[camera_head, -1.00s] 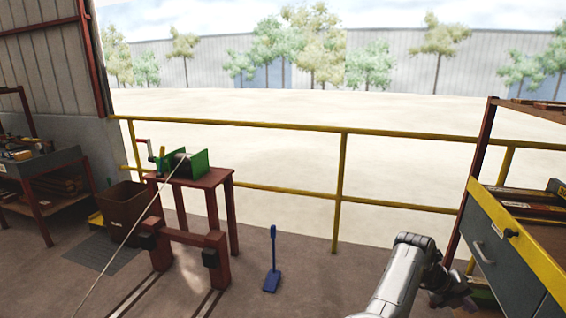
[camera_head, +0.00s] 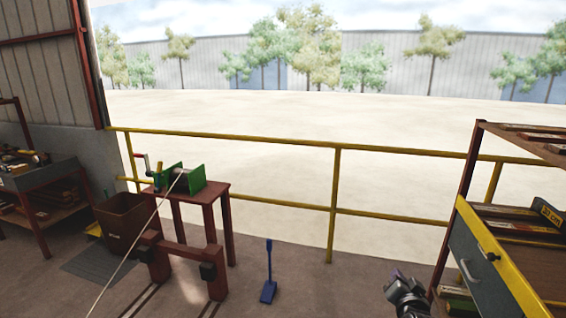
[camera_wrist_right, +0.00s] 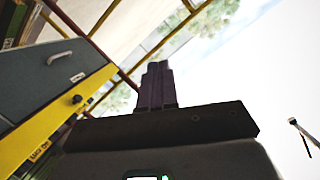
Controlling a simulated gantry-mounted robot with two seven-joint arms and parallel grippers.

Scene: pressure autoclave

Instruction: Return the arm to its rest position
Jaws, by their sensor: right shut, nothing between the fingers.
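My right gripper (camera_head: 398,277) is at the bottom of the head view, right of centre, in front of the shelf unit and apart from it. In the right wrist view its dark fingers (camera_wrist_right: 155,84) are together with nothing between them. The rest of my right arm is outside the head view. My left arm and left gripper are not in view.
A shelf unit with a yellow edge (camera_head: 497,262) and grey drawer front (camera_head: 468,258) stands at right. A yellow railing (camera_head: 334,200) crosses behind. A blue long-handled tool (camera_head: 268,290), a red table (camera_head: 215,190) and a brown bin (camera_head: 122,222) stand to the left.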

